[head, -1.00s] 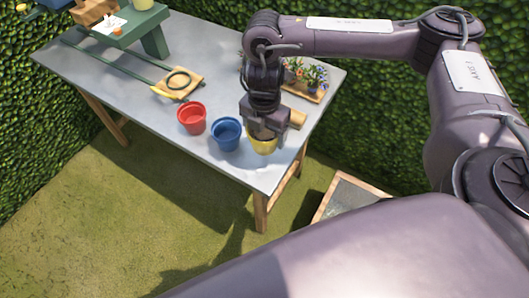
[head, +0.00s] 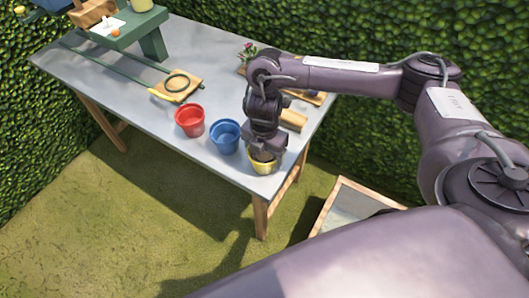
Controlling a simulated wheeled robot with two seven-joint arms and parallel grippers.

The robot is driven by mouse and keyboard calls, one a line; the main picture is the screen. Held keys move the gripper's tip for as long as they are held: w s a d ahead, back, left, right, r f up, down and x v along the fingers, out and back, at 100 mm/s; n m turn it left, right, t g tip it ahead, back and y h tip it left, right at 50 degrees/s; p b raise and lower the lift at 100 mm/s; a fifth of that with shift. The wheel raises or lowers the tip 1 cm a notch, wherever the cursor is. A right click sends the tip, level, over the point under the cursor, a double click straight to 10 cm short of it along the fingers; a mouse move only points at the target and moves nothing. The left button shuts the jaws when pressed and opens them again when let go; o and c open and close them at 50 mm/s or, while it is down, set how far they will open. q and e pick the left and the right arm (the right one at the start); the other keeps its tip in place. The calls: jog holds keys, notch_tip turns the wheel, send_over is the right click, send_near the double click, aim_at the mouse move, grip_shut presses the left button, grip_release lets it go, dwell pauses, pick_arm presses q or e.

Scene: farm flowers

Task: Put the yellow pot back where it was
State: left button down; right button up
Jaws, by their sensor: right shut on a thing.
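The yellow pot (head: 262,167) is at the near right end of the grey table (head: 120,85), to the right of the blue pot (head: 225,137). My right gripper (head: 264,155) points down into the top of the yellow pot and is shut on it. The gripper hides most of the pot's rim, and I cannot tell whether its base touches the table. The red pot (head: 189,121) stands upright left of the blue pot. My left gripper is not in view.
A wooden block (head: 293,119) and a flower tray (head: 316,98) lie behind the right gripper, partly hidden by my arm. A green stand (head: 140,24) is at the far left. A wooden-framed box (head: 352,200) is below the table's right end.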

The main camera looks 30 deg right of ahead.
aim_at(264, 159)
jog(key=o, duration=1.2)
jog(key=shift+f, duration=0.1)
jog(key=shift+o, duration=0.2)
notch_tip(264, 159, up, 12)
jog(key=p, duration=0.3)
jog(key=shift+p, duration=0.35)
